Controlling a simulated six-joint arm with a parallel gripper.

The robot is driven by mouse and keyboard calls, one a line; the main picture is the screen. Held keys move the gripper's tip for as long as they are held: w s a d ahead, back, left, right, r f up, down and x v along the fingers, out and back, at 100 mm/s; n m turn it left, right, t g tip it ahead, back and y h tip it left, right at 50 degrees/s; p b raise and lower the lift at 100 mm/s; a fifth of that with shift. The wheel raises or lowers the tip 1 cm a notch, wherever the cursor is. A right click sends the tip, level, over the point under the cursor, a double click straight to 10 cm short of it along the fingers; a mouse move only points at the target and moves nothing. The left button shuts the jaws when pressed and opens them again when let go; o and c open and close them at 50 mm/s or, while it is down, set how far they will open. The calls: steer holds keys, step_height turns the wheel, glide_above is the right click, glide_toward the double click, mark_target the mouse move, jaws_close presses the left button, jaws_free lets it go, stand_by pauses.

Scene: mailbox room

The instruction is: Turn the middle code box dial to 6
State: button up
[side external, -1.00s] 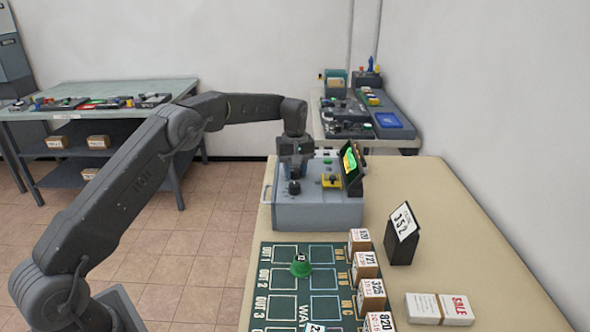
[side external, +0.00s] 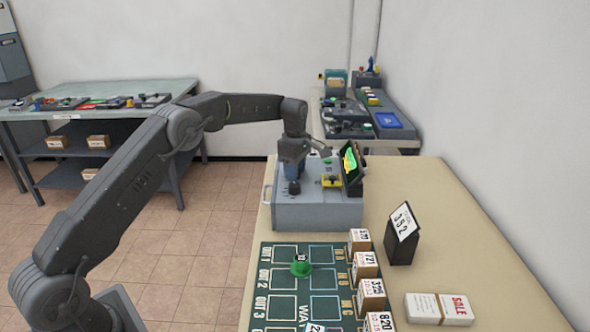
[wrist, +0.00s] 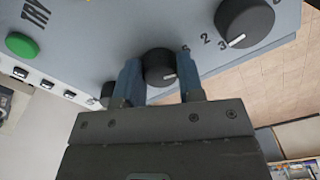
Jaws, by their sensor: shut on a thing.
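The grey code box (side external: 320,213) stands at the far end of the beige table. In the wrist view my gripper (wrist: 160,75) is shut on the black middle dial (wrist: 159,62), one blue-grey finger on each side. The dial's white mark points right and slightly down; the digit there is mostly hidden by the right finger. A larger-looking black dial (wrist: 245,22) sits at the upper right, its white mark near the 3. A third dial (wrist: 108,91) is mostly hidden behind the left finger. In the side view my gripper (side external: 292,171) is over the box's dial side.
A green button (wrist: 22,45) marked TRY is on the box. A small screen (side external: 352,166) stands at its right. A card reading 352 (side external: 404,222) leans on a black stand. A green mat (side external: 283,285), several small boxes and a SALE stack (side external: 439,309) lie nearer.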

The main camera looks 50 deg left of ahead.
steer(key=shift+r+n, duration=0.1)
steer(key=shift+n, duration=0.5)
steer(key=o, duration=0.9)
steer(key=shift+o, duration=0.2)
step_height(320, 180, up, 14)
steer(key=shift+f, duration=0.2)
stand_by(0.3)
